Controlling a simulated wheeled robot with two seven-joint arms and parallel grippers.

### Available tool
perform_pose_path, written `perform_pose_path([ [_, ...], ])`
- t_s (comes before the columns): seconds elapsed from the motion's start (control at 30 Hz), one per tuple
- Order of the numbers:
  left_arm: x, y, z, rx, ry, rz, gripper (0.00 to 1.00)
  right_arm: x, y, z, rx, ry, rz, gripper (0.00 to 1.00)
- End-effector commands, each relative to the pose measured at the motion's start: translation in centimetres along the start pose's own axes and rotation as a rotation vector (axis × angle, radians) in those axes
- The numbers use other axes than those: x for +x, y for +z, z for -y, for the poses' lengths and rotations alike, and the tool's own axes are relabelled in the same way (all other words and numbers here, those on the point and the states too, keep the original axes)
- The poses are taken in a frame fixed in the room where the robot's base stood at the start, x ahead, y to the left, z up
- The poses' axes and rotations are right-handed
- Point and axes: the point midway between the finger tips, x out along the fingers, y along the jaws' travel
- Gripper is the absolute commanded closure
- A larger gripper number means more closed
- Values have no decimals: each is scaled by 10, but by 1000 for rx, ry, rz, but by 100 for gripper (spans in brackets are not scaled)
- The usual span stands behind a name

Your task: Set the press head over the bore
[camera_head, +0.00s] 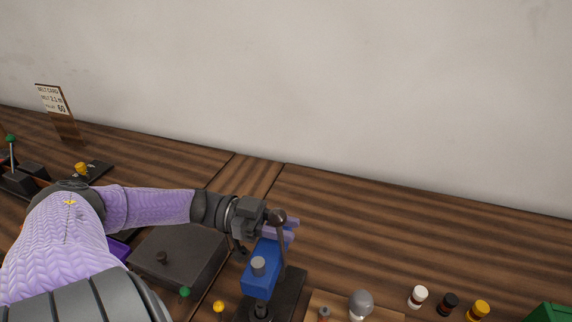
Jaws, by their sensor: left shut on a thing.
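The press (285,297) stands at the bottom middle on a dark base. Its blue head (257,281) is a block with a grey round stud (258,266) on top. A dark lever with a ball knob (278,216) rises at the right side of the head. My left gripper (281,226) reaches in from the left at the far end of the head. It is shut on the lever near the knob; the exact contact is partly hidden. The bore is not clearly visible. My right gripper is not in view.
A dark flat box (178,260) lies left of the press. A wooden board (380,314) with a grey ball-topped piece (360,303) is to the right. White (418,296), black (447,303) and yellow (478,309) small pieces stand farther right.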

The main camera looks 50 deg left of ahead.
Motion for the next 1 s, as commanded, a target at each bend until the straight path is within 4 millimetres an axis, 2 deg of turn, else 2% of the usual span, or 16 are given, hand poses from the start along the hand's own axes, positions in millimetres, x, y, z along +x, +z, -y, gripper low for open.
perform_pose_path([
  [0.17,-1,2,-1,-2,38,2,100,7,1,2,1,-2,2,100],
  [0.63,-1,1,-2,-1,50,1,100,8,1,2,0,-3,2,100],
  [0.67,-1,1,-2,-1,50,1,67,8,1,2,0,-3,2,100],
  [0.8,-1,1,-1,-1,49,1,38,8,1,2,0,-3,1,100],
  [0.83,-1,0,-1,-1,49,1,34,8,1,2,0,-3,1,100],
  [1.0,-1,0,-1,0,49,0,34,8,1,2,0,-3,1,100],
])
